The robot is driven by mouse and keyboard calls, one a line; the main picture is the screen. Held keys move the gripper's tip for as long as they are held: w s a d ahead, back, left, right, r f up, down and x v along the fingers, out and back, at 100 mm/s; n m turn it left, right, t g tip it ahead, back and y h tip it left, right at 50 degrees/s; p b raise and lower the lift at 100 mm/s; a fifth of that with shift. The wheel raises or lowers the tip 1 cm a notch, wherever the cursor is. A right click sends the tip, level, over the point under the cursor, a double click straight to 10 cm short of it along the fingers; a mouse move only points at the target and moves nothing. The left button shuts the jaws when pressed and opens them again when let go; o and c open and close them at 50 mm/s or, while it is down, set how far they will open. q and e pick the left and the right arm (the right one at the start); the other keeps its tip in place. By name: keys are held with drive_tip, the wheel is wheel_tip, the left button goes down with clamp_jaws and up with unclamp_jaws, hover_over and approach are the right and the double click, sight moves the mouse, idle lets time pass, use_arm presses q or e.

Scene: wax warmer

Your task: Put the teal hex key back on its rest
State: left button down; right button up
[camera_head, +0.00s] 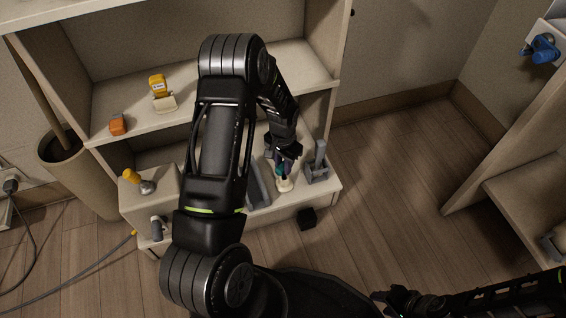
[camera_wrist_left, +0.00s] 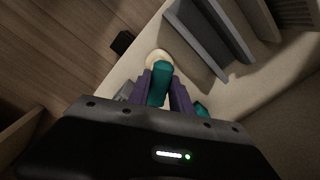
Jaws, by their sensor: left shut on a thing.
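The teal hex key (camera_wrist_left: 160,82) is between the purple finger pads of my left gripper (camera_wrist_left: 160,92), which is shut on it. Another teal piece (camera_wrist_left: 201,110) shows beside the right finger; I cannot tell whether it belongs to the key. A round cream piece (camera_wrist_left: 157,56), probably the rest, lies right at the key's far end; I cannot tell whether they touch. In the head view my left gripper (camera_head: 284,160) is low over the cabinet's bottom shelf, above the cream piece (camera_head: 285,185). My right gripper (camera_head: 402,302) is at the bottom right, away from the cabinet; its jaws are unclear.
A grey slotted block (camera_wrist_left: 212,42) and a grey holder with an upright part (camera_head: 318,168) stand close to the cream piece. A yellow object (camera_head: 157,84) and an orange block (camera_head: 118,124) sit on the upper shelf. A black block (camera_head: 307,217) is at the bottom shelf's front.

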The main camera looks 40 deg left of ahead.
use_arm(q)
drive_tip(key=shift+f, duration=0.65)
use_arm(e)
wheel_tip(320, 180, down, 2)
use_arm(q)
drive_tip(key=c, duration=1.1)
unclamp_jaws()
use_arm(e)
drive_tip(key=shift+d, duration=0.1)
drive_tip(key=shift+w, duration=0.15)
use_arm(q)
wheel_tip(320, 180, up, 8)
drive_tip(key=p, duration=0.3)
drive_tip(key=shift+r, duration=0.4)
use_arm(e)
wheel_tip(320, 180, up, 3)
drive_tip(key=shift+w+d+f, duration=0.1)
drive_tip(key=shift+w+d, duration=0.05)
use_arm(q)
drive_tip(key=shift+p, duration=0.3)
